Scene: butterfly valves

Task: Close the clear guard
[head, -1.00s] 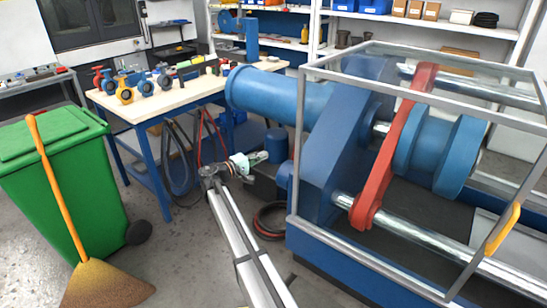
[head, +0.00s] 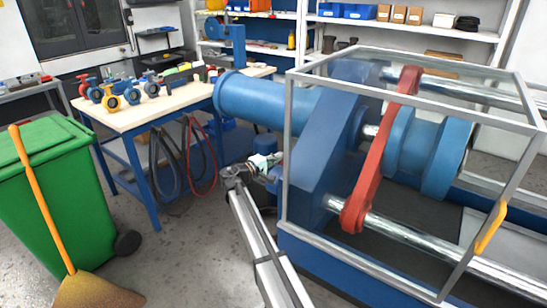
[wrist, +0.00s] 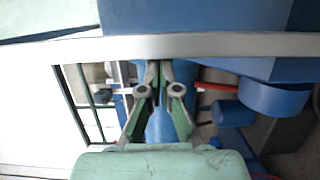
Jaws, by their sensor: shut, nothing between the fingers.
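The clear guard (head: 287,160) is a grey metal frame with see-through panels, standing around the blue press at the right of the head view. Its yellow handle (head: 490,228) is on the near right side, away from my gripper. My gripper (head: 276,168) is by the guard's left upright. In the wrist view my gripper (wrist: 158,72) has its fingers together and empty, with the tips close to a pale bar (wrist: 220,45) that looks like the guard's frame. I cannot tell whether they touch.
The blue press body (head: 335,130) with a red link (head: 378,155) and shiny rods is inside the guard. A workbench (head: 140,115) with several valves stands behind left. A green bin (head: 45,190) and broom (head: 38,190) stand at left. Some floor is clear between bin and press.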

